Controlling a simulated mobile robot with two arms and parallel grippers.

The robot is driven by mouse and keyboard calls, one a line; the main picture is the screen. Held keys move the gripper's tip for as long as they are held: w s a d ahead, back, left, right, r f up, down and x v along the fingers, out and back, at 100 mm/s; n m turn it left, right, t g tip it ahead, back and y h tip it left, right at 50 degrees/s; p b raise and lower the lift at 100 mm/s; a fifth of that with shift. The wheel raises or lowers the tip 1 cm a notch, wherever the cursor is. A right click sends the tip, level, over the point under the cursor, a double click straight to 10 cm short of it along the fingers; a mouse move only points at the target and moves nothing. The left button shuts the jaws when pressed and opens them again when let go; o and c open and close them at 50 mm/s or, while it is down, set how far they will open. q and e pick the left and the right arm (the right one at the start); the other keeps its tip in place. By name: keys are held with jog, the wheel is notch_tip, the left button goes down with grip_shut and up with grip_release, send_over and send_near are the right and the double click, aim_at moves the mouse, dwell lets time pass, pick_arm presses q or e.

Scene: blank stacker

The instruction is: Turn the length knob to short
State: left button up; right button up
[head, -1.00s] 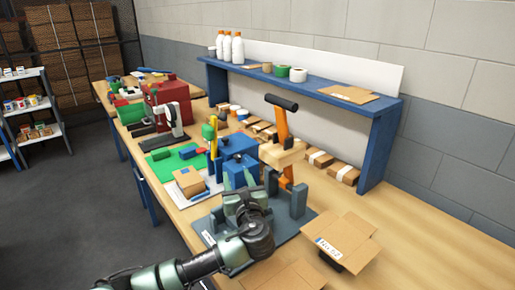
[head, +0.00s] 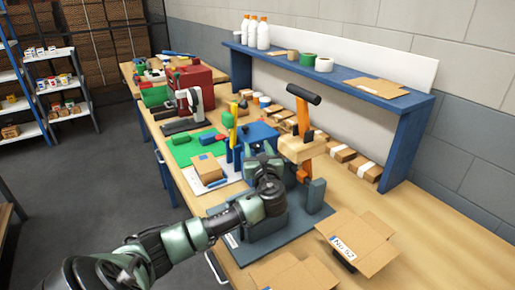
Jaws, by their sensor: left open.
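The stacker stands on a dark grey base plate (head: 292,232) on the workbench. It has a blue body (head: 257,133), grey upright blocks (head: 316,195), and an orange lever (head: 302,118) with a black grip, beside pale wooden pieces (head: 297,148). My left gripper (head: 262,160) is at the front of the stacker, above the base plate, and is open with nothing seen in it. My left wrist and gripper cover part of the machine. I cannot make out the length knob or its setting. My right gripper is not in view.
An open cardboard box (head: 358,242) stands right of the base plate. A small carton (head: 206,168) lies left of the stacker. A blue shelf (head: 330,72) with bottles and tape rolls stands behind. A red machine (head: 193,88) is farther left. The bench's right end is clear.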

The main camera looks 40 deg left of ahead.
pick_arm(q)
grip_shut()
jog(key=shift+w+d+n+g+y+p, duration=0.1)
jog(key=shift+n+g+y+p, duration=0.4)
jog(key=shift+n+g+y, duration=0.45)
jog(key=shift+h, duration=0.25)
grip_release()
jog(key=v, duration=0.8)
jog(key=shift+b, duration=0.45)
